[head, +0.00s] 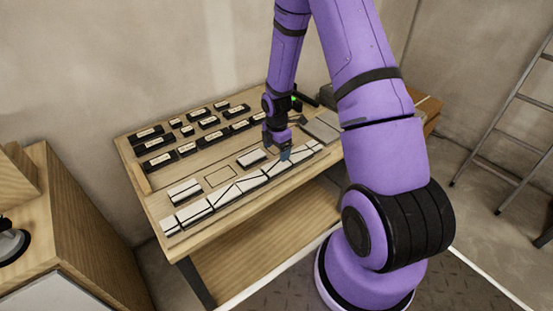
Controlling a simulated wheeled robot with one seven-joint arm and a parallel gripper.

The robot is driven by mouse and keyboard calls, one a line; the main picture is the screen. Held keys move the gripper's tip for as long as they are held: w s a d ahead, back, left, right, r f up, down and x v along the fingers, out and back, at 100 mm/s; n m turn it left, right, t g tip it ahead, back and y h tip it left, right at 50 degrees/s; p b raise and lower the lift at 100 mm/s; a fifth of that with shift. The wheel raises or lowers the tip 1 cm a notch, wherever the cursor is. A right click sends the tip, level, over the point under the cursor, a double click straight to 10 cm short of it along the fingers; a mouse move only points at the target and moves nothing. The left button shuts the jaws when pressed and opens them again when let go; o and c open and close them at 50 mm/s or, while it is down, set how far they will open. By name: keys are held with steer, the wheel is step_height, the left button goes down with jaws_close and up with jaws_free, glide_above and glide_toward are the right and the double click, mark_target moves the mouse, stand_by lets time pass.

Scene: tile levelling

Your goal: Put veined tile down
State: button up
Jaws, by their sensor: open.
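A row of white tiles (222,195) with dark lines, some of them slanting, runs along the front of the wooden workbench (180,249). Behind the row lie two separate white tiles, one at the left (184,190) and one in the middle (252,158). I cannot tell for sure which tile is the veined one. My gripper (278,150) is open, pointing down low over the right half of the row, just right of the middle tile. Its fingers partly hide the tiles beneath, and I cannot tell whether they touch them.
Several black blocks with pale labels (158,161) stand at the back of the bench. An empty outlined rectangle (220,177) lies between the two separate tiles. A grey slab (322,127) lies at the right. A ladder (508,120) leans far right; a wooden cabinet (75,225) stands left.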

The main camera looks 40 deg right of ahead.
steer(key=s+a+r+m+t, duration=0.1)
steer(key=s+a+r+m, duration=0.15)
steer(key=r, duration=0.75)
steer(key=s+a+r+m+t+h, duration=0.1)
steer(key=s+a+r+m, duration=0.15)
steer(key=r, duration=0.65)
steer(key=s+a+r+m, duration=0.1)
steer(key=s+r+m, duration=0.15)
steer(key=r, duration=0.75)
steer(key=s+a+r+m+t, duration=0.1)
steer(key=s+a+r+m, duration=0.1)
steer(key=s, duration=0.4)
steer(key=s+a+r+m+t, duration=0.1)
steer(key=s+a+r+m, duration=0.1)
steer(key=s+r+m, duration=0.3)
steer(key=s+a+r+m+t+y, duration=0.1)
steer(key=s+a+r+m, duration=0.2)
steer(key=s+r, duration=0.3)
steer(key=shift+s+m, duration=0.45)
steer(key=shift+s, duration=0.6)
